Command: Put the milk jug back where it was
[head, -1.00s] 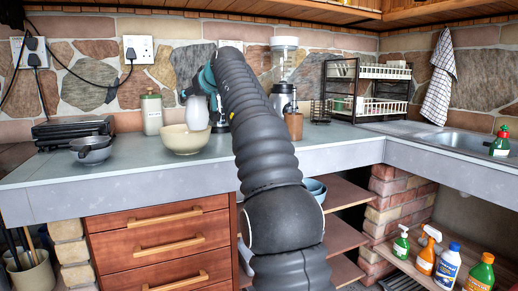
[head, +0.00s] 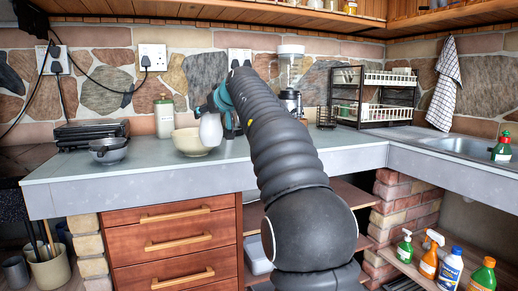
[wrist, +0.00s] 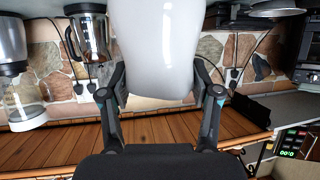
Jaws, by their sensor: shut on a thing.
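The white milk jug (head: 211,131) hangs from my gripper (head: 219,104) above or at the worktop, just right of the cream bowl (head: 188,143). It overlaps the bowl's right rim in the head view. I cannot tell whether its base touches the worktop. In the wrist view, which is upside down, the jug (wrist: 158,45) fills the top middle between the two fingers of my gripper (wrist: 160,88). The fingers are shut on it from both sides. My arm hides part of the worktop to the right.
A lidded green-white canister (head: 164,117) stands behind the bowl, with grey bowls (head: 108,151) to the left. A blender (head: 290,80) and dish rack (head: 372,95) stand right of my arm. A glass pot (wrist: 90,36) shows in the wrist view. The front worktop (head: 150,172) is clear.

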